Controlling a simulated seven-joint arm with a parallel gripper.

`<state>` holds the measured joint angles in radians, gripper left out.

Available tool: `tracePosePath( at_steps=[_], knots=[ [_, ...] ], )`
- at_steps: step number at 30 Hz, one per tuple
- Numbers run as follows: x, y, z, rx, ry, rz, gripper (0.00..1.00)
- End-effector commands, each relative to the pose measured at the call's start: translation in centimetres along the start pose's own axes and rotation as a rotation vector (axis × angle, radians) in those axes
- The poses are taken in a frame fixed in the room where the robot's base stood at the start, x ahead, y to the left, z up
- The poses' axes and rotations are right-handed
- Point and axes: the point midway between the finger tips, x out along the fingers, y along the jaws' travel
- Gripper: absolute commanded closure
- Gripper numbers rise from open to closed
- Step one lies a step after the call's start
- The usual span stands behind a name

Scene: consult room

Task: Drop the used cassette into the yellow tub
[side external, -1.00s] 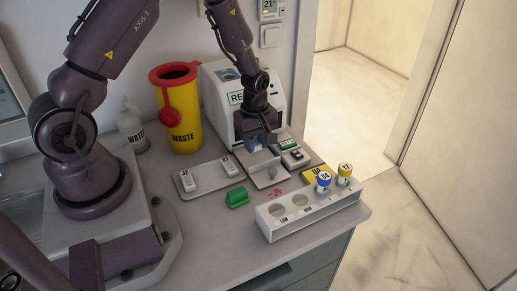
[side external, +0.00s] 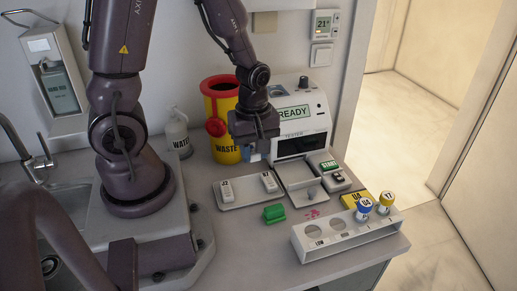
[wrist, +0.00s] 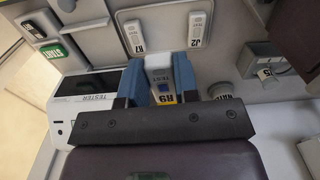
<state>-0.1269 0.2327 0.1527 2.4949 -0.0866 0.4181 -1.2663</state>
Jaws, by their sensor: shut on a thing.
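My gripper (side external: 254,153) hangs between the yellow tub and the tester, at about the height of the tub's upper half and below its rim. In the wrist view my gripper (wrist: 161,88) has its blue fingers shut on a white cassette (wrist: 158,62) labelled TEST and R9. The cassette is hidden in the side view. The yellow tub (side external: 226,153), marked WASTE, stands upright left of my gripper. It has a red rim and an open dark mouth; my gripper is not over it. I cannot make out the tub in the wrist view.
The tester (side external: 301,105) shows READY, its tray (side external: 318,199) extended and without a cassette. A grey tray (side external: 240,203) holds cassettes J2 and R7.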

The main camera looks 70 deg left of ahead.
Motion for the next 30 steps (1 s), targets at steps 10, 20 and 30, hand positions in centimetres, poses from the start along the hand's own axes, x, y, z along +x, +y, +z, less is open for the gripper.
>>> tracePosePath(
  at_steps=[10,20,30],
  knots=[
    [-2.1,0.2,0.0,0.002,0.0,0.009,0.94],
    [-14.8,0.2,-0.1,-0.001,0.003,0.019,0.94],
    [-23.9,0.1,-0.1,-0.001,0.002,0.007,0.94]
  ],
)
